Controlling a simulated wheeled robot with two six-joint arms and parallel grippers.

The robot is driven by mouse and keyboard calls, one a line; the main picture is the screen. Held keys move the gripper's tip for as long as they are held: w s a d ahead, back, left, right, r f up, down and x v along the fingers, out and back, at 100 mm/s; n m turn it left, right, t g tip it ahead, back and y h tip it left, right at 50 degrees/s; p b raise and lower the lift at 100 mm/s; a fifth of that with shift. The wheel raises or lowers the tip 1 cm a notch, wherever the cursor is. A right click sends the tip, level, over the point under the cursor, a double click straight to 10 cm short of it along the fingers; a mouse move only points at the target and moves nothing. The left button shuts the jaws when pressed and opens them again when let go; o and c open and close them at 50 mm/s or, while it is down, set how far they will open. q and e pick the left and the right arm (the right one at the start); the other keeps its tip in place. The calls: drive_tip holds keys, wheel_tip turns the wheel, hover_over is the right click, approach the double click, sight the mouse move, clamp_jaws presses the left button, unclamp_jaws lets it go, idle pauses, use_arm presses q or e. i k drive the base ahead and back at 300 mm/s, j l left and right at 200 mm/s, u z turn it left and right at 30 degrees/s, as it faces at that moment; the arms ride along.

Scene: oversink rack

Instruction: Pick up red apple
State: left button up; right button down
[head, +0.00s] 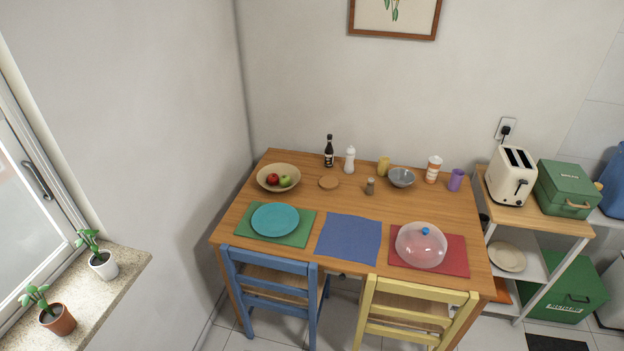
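A red apple (272,179) lies in a shallow tan bowl (262,172) at the back left of the wooden table (328,203). A green apple (285,181) lies beside it on its right, in the same bowl. Neither of my grippers shows in the head view.
A dark bottle (329,153), a white bottle (350,160), a round wooden coaster (329,183) and a grey bowl (401,177) stand right of the fruit bowl. A teal plate (275,219) lies in front. Blue (276,281) and yellow (412,308) chairs stand along the front edge.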

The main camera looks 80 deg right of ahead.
sight(272, 178)
drive_tip(key=z, duration=2.45)
drive_tip(key=u, duration=1.4)
drive_tip(key=i+l, duration=0.25)
drive_tip(key=l, duration=0.15)
drive_tip(key=i+l, duration=0.2)
drive_tip(key=l, duration=0.15)
drive_tip(key=i+l, duration=0.25)
drive_tip(key=l, duration=0.15)
drive_tip(key=i+l, duration=0.25)
drive_tip(key=l, duration=0.1)
